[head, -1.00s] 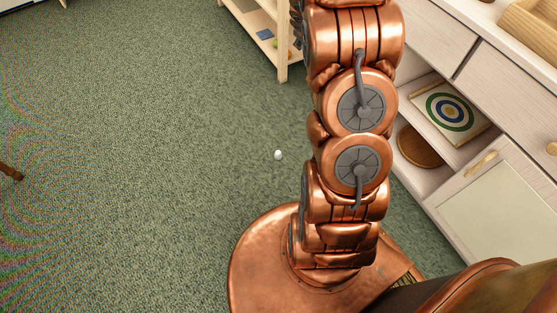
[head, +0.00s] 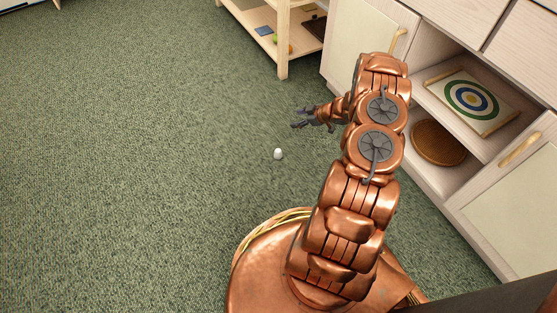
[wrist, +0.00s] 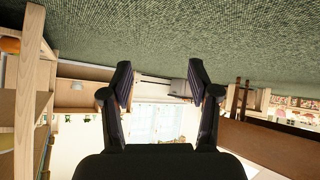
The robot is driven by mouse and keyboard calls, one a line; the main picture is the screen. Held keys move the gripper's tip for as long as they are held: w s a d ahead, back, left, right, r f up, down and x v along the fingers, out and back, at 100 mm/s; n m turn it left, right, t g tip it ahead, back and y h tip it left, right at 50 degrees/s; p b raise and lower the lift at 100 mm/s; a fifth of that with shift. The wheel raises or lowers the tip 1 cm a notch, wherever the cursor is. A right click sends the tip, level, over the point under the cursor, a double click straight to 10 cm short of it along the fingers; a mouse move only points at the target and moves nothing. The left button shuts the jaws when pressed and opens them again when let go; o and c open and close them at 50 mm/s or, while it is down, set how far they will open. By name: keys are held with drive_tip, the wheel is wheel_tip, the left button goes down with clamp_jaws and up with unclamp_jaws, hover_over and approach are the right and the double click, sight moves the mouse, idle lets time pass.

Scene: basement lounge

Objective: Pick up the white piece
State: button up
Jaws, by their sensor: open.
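The white piece (head: 278,154) is a small, pale, rounded thing on the green carpet, left of my arm in the head view. My gripper (head: 297,119) is open and empty, above the carpet, a little beyond and right of the white piece in the picture. It does not touch the piece. In the wrist view my gripper (wrist: 160,82) shows its two dark fingers spread wide with nothing between them. The white piece does not show in the wrist view.
A white cabinet (head: 490,210) with open shelves stands to the right, holding a target board (head: 470,98) and a round brown mat (head: 438,142). A wooden shelf unit (head: 283,60) stands at the back. The carpet (head: 130,150) on the left is clear.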

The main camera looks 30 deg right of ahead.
sight(279, 151)
drive_tip(key=s+a+f+y+b, duration=0.1)
drive_tip(key=s+a+f, duration=0.1)
drive_tip(key=f, duration=0.1)
drive_tip(key=s+a+f+y+b, duration=0.1)
drive_tip(key=a+f, duration=0.1)
drive_tip(key=f, duration=0.2)
drive_tip(key=s+a+f+y+b, duration=0.1)
drive_tip(key=s+f, duration=0.1)
drive_tip(key=f, duration=0.1)
drive_tip(key=shift+s+a+f+n+y+b, duration=0.2)
drive_tip(key=shift+s+a+n+y+b, duration=0.1)
drive_tip(key=shift+a+b, duration=0.1)
drive_tip(key=shift+a+f, duration=0.15)
drive_tip(key=shift+a, duration=0.05)
drive_tip(key=b+x, duration=0.3)
drive_tip(key=x, duration=0.3)
drive_tip(key=shift+w+a+f+b, duration=0.1)
drive_tip(key=shift+w+a+b, duration=0.15)
drive_tip(key=shift+b, duration=0.15)
drive_tip(key=shift+w+a+f, duration=0.1)
drive_tip(key=shift+w+a, duration=0.1)
drive_tip(key=shift+w, duration=0.15)
drive_tip(key=shift+c, duration=0.3)
drive_tip(key=c, duration=0.9)
